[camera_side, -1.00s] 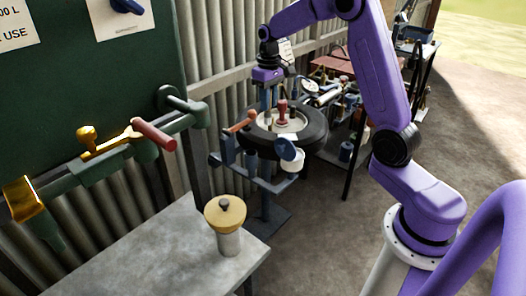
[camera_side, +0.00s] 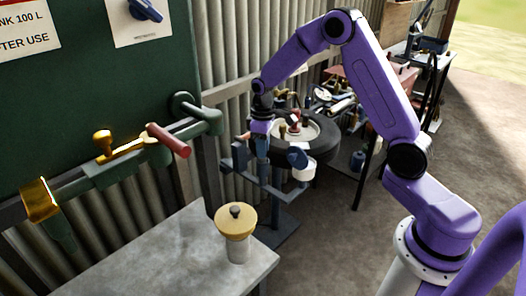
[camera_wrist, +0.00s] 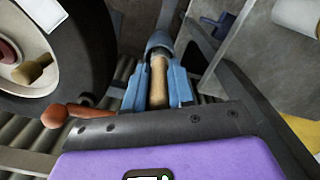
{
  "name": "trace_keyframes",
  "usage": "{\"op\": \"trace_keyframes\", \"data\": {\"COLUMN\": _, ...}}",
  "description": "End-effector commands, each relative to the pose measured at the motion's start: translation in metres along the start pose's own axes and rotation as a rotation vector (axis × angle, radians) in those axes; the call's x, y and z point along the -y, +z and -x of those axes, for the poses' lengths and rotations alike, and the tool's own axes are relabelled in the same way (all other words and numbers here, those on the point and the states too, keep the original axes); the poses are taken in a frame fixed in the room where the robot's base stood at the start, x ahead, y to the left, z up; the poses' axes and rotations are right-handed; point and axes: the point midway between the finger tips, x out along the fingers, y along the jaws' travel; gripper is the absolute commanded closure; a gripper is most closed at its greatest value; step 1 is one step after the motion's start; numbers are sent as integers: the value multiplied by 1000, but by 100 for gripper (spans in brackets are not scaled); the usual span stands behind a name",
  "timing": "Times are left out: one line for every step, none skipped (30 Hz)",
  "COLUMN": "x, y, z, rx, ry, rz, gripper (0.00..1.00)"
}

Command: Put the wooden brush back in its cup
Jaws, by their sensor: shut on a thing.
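The wooden brush shows in the wrist view as a pale wooden handle (camera_wrist: 157,82) with a grey-blue collar (camera_wrist: 160,42) at its far end. My gripper (camera_wrist: 160,76) is shut on the handle, with one blue finger on each side. The bristles cannot be made out. In the side view my gripper (camera_side: 262,145) is low at the blue stand, left of a white cup (camera_side: 304,171) and in front of the tyre. The brush cannot be picked out there.
An orange-brown handle (camera_wrist: 75,112) is close to my gripper's left. A blue disc (camera_side: 297,156) adjoins the white cup. A yellow-topped pot (camera_side: 237,220) stands on the front bench.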

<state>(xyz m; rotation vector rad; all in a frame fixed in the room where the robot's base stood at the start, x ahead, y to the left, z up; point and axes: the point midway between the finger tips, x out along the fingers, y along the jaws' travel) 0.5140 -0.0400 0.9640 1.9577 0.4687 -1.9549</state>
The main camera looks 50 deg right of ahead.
Motion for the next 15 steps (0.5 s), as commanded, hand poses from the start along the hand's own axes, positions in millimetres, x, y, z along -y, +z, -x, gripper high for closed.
{"op": "trace_keyframes", "data": {"x": 0, "y": 1, "z": -7, "rx": 3, "ry": -1, "rz": 0, "gripper": 100}}
{"op": "trace_keyframes", "data": {"x": 0, "y": 1, "z": -10, "rx": 3, "ry": -1, "rz": 0, "gripper": 100}}
{"op": "trace_keyframes", "data": {"x": 0, "y": 1, "z": -13, "rx": 2, "ry": -1, "rz": -1, "gripper": 100}}
{"op": "trace_keyframes", "data": {"x": 0, "y": 1, "z": -14, "rx": 1, "ry": -1, "rz": -1, "gripper": 100}}
{"op": "trace_keyframes", "data": {"x": 0, "y": 1, "z": -15, "rx": 1, "ry": 0, "rz": -1, "gripper": 100}}
{"op": "trace_keyframes", "data": {"x": 0, "y": 0, "z": -15, "rx": 0, "ry": 0, "rz": -2, "gripper": 100}}
{"op": "trace_keyframes", "data": {"x": 0, "y": 0, "z": -15, "rx": 0, "ry": 0, "rz": -2, "gripper": 100}}
{"op": "trace_keyframes", "data": {"x": 0, "y": 0, "z": -15, "rx": 0, "ry": 0, "rz": -2, "gripper": 100}}
{"op": "trace_keyframes", "data": {"x": 0, "y": 0, "z": -15, "rx": 0, "ry": 0, "rz": -2, "gripper": 100}}
{"op": "trace_keyframes", "data": {"x": 0, "y": 0, "z": -15, "rx": 0, "ry": 0, "rz": -2, "gripper": 100}}
{"op": "trace_keyframes", "data": {"x": 0, "y": 0, "z": -15, "rx": 0, "ry": 0, "rz": -2, "gripper": 100}}
{"op": "trace_keyframes", "data": {"x": 0, "y": 0, "z": -15, "rx": 0, "ry": 0, "rz": -2, "gripper": 100}}
{"op": "trace_keyframes", "data": {"x": 0, "y": 0, "z": -16, "rx": 0, "ry": 0, "rz": -2, "gripper": 100}}
{"op": "trace_keyframes", "data": {"x": 0, "y": 0, "z": -16, "rx": 0, "ry": 0, "rz": -2, "gripper": 100}}
{"op": "trace_keyframes", "data": {"x": 0, "y": 0, "z": -17, "rx": 1, "ry": 0, "rz": -2, "gripper": 100}}
